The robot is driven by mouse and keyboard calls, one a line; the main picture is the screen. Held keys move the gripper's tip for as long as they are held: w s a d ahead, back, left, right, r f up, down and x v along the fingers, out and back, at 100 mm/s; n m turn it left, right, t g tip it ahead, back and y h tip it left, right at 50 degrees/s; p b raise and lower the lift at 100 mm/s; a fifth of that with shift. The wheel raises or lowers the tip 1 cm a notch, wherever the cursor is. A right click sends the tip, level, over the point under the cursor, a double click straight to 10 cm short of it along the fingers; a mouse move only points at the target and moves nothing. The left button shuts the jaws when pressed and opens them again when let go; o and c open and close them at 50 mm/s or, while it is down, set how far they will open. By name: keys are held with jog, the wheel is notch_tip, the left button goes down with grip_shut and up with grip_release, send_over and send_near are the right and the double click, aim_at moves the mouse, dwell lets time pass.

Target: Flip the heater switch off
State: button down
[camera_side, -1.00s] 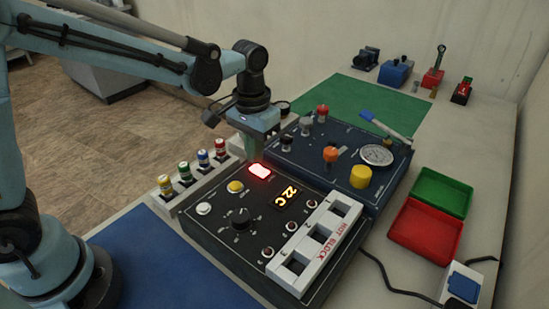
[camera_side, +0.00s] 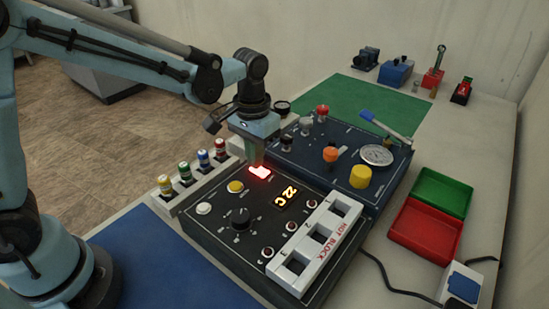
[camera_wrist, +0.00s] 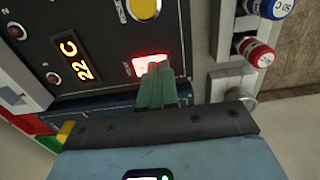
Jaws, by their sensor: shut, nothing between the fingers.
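The heater switch (camera_side: 261,172) is a rocker glowing red at the back edge of the black hot block panel (camera_side: 215,238). In the wrist view the lit switch (camera_wrist: 151,65) is right at my fingertips, which cover part of it. My gripper (camera_side: 254,163) is shut and empty, pointing down over the rear side of the switch. In the wrist view my gripper (camera_wrist: 157,72) shows its green fingers together. I cannot tell whether the tips touch the switch. The amber display (camera_side: 286,196) reads 22 C.
A dark blue panel with a gauge (camera_side: 376,155), an orange knob (camera_side: 331,154) and a yellow knob (camera_side: 360,176) stands just behind. Vials in a white rack (camera_side: 196,181) stand at left. Red (camera_side: 425,228) and green (camera_side: 443,191) trays lie at right.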

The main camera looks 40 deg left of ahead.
jog(key=shift+f, duration=0.2)
jog(key=shift+r, duration=3.55)
jog(key=s+a+t, duration=0.7)
jog(key=s, duration=0.3)
jog(key=shift+s+a, duration=0.25)
jog(key=shift+a, duration=0.05)
